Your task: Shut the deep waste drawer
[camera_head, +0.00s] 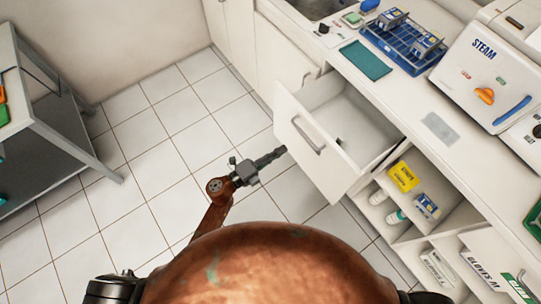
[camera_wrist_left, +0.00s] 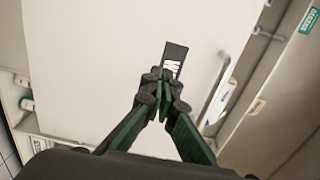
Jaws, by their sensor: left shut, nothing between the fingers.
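The deep waste drawer (camera_head: 306,141) is white and stands pulled out from the cabinet in the head view, its inside open to view with a small dark thing low in it. Its front carries a bar handle (camera_head: 308,136). The drawer front (camera_wrist_left: 110,50) fills much of the left wrist view, with the handle (camera_wrist_left: 217,100) to the right and a dark label (camera_wrist_left: 174,60) ahead of the fingers. My left gripper (camera_head: 281,151) is shut and empty, its tips close to the drawer front; I cannot tell if they touch. My right gripper is not in view.
Open shelves beside the drawer hold a yellow box (camera_head: 403,176) and bottles. The counter above carries a blue rack (camera_head: 403,43), a teal mat (camera_head: 366,60) and a steam unit (camera_head: 490,75). A grey table (camera_head: 65,130) stands at left. Tiled floor between is clear.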

